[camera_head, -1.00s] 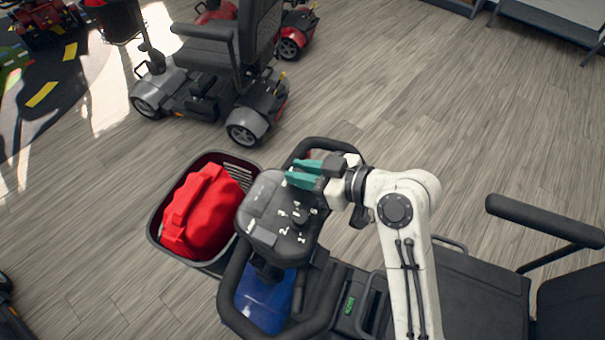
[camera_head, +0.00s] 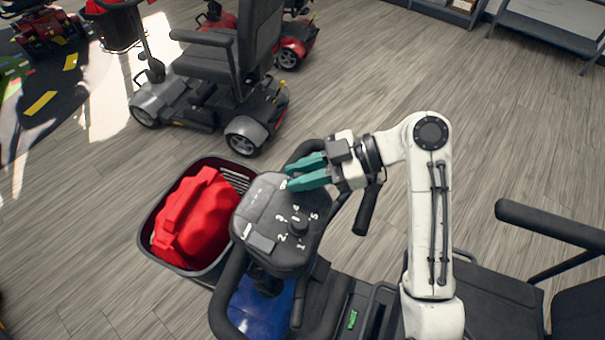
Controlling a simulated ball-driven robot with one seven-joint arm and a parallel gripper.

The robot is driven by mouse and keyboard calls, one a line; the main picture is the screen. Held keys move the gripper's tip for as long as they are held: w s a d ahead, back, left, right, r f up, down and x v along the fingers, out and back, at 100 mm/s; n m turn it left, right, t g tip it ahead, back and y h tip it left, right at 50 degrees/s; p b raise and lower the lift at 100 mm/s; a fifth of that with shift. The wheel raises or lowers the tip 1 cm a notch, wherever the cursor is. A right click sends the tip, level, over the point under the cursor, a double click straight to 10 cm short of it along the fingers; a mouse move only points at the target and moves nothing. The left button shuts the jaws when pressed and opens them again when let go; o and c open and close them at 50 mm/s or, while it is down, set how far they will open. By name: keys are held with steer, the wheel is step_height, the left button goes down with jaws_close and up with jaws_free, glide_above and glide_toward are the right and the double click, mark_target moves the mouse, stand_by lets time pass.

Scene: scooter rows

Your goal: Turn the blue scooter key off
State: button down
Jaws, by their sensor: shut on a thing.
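The blue scooter is in the lower middle, with a blue front body panel (camera_head: 262,303) under its dark control console (camera_head: 262,213). The console carries a round dial (camera_head: 298,226) ringed with white numbers. My gripper (camera_head: 287,180) reaches in from the right, and its teal fingertips are at the console's far edge. A gap shows between the fingers further back. The gripper is shut on the key at the tips.
A basket (camera_head: 146,238) holding a red bag (camera_head: 195,220) sits left of the console. A black handlebar loop (camera_head: 222,300) and a hand grip (camera_head: 367,209) flank it. Another grey scooter (camera_head: 215,90) stands behind. Open wood floor lies to the upper right.

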stand_by(0.4)
steer(key=c, duration=1.1)
jaws_free()
steer(key=v, duration=1)
steer(key=shift+w+d+r, duration=0.1)
steer(key=shift+d+r, duration=0.05)
steer(key=shift+d, duration=0.2)
